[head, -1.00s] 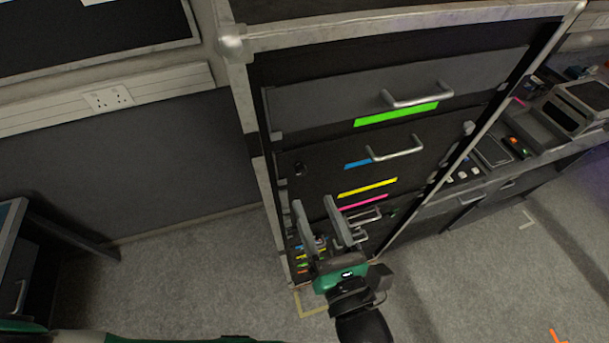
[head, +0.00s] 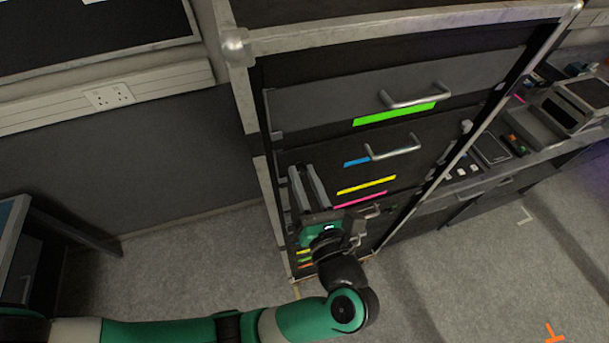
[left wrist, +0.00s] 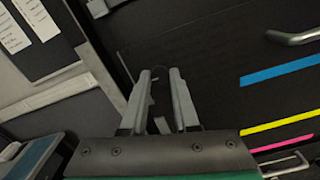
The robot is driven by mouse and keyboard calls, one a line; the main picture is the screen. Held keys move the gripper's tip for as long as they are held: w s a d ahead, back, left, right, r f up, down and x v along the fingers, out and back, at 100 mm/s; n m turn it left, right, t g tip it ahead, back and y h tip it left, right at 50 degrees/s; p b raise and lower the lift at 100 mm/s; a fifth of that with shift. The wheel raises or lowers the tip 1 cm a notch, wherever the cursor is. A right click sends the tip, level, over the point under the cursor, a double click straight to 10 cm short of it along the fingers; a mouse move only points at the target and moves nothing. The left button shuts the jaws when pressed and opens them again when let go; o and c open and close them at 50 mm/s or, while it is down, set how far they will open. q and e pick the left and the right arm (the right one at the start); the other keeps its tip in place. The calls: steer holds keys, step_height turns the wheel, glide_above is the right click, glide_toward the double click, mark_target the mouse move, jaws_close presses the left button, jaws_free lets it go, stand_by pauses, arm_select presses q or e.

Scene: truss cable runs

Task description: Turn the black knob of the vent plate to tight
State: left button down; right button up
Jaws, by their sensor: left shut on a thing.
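The dark panel (head: 340,160) on the front of the tall rack bears a handle and blue, yellow and pink strips; I take it for the vent plate. My left gripper (head: 305,170) reaches up to this panel's left side, its fingers close together with a narrow gap. The black knob sits at the panel's left edge and is hidden behind the fingertips in the head view. In the left wrist view the fingertips (left wrist: 160,74) stand on either side of a dark rounded shape, black on black, and are shut on it. The knob's angle cannot be read.
A grey drawer front (head: 330,100) with a green strip and bar handle (head: 415,97) lies above. The rack's metal post (head: 246,110) runs close on the left. A bench with trays (head: 535,125) stands at right. The floor (head: 180,265) at lower left is open.

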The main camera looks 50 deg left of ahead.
arm_select(q)
steer(key=shift+r+m, duration=0.1)
steer(key=shift+m, duration=0.2)
steer(key=m+p, duration=0.2)
steer(key=m, duration=0.1)
steer(key=shift+r+p, duration=0.15)
steer(key=shift+p, duration=0.2)
steer(key=m+p, duration=0.4)
steer(key=m, duration=0.1)
steer(key=shift+m, duration=0.4)
steer(key=m+p, duration=0.4)
steer(key=m, duration=0.1)
steer(key=shift+m+p, duration=1.25)
steer(key=shift+m, duration=0.45)
steer(key=shift+f, duration=0.2)
steer(key=c, duration=0.7)
jaws_free()
steer(key=shift+o, duration=0.2)
